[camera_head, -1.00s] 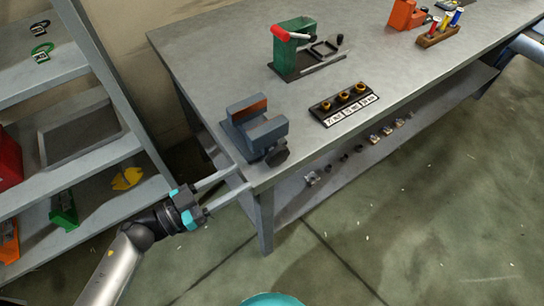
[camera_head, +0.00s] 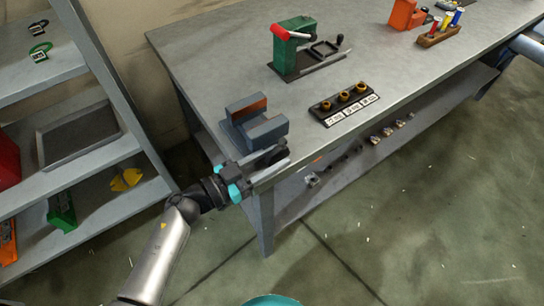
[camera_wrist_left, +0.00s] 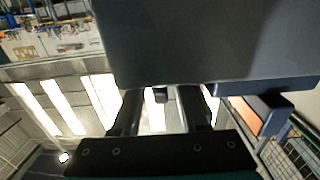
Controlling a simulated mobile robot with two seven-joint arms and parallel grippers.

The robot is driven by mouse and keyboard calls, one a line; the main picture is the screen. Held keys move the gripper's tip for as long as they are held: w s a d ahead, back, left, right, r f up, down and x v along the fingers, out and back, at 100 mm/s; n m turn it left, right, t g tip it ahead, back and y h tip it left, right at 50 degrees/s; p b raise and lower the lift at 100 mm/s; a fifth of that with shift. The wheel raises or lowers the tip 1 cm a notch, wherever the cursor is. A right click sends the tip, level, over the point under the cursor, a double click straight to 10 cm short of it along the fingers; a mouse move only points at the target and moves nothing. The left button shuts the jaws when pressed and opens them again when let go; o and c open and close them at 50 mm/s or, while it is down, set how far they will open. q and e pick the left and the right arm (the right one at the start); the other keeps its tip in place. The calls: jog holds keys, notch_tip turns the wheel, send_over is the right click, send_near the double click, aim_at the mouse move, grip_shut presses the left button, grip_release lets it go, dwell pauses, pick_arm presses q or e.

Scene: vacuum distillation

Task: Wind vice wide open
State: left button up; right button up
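The blue-grey vice (camera_head: 262,132) sits at the near left corner of the workbench, with a gap between its jaws and an orange-brown inner face. Its dark handle (camera_head: 280,147) is at the near side, partly hidden by my left gripper (camera_head: 279,156). The gripper's two fingers reach to either side of the handle. In the left wrist view the vice (camera_wrist_left: 210,40) fills the top, and the fingers (camera_wrist_left: 161,108) stand apart below it. A small dark piece shows between them with light around it, so contact is not seen. My right gripper is not in view.
On the workbench (camera_head: 205,50) are a green device with a red-ended lever (camera_head: 293,45), a labelled strip with brass pieces (camera_head: 344,105) and a rack of coloured tools (camera_head: 438,36). Shelving (camera_head: 90,155) stands left. Small parts lie on the lower shelf.

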pick_arm(q)
grip_shut()
dwell(0.3)
jog(key=shift+f+b, duration=0.25)
jog(key=shift+b, duration=0.4)
jog(key=t+h+b, duration=0.1)
jog(key=h+b, duration=0.1)
jog(key=b, duration=0.1)
jog(key=shift+f, duration=0.15)
jog(key=shift+t+b, duration=0.3)
jog(key=shift+b, duration=0.15)
jog(key=shift+o, duration=0.8)
grip_release()
jog(key=shift+r, duration=0.2)
